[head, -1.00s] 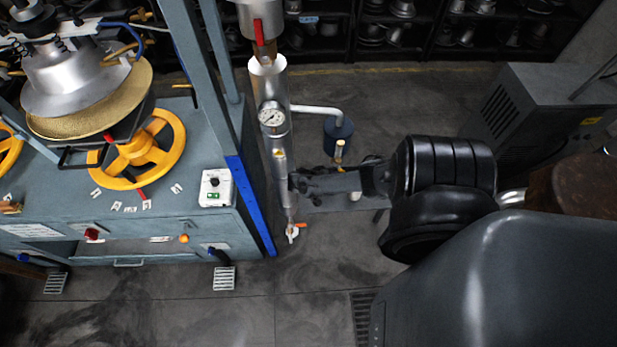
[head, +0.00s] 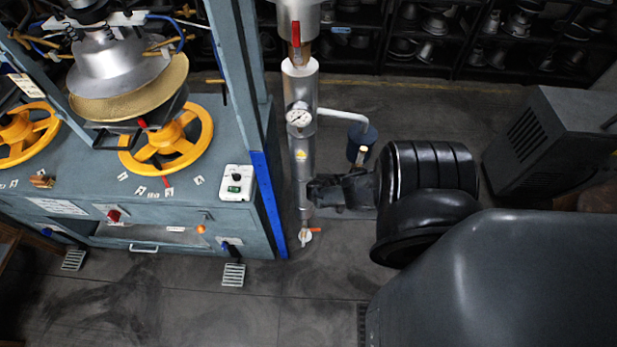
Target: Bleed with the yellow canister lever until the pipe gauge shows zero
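The silver vertical pipe (head: 301,90) stands right of the press and carries a round white-faced gauge (head: 299,118). Its needle is too small to read. A dark blue canister (head: 361,136) hangs from a pale side tube behind the pipe. A short tan-yellow piece, perhaps the canister lever (head: 362,156), shows at its lower side, just above my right arm. My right gripper (head: 318,191) is dark and sits beside the lower pipe, below and left of the canister. I cannot tell whether it touches the pipe or whether its fingers are apart. My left gripper is out of view.
A red lever (head: 295,33) is high on the pipe and an orange-handled valve (head: 307,235) at its foot. The press bench (head: 130,220) with yellow handwheels (head: 168,142) stands left. A grey cabinet (head: 550,125) stands right. Floor below the pipe is clear.

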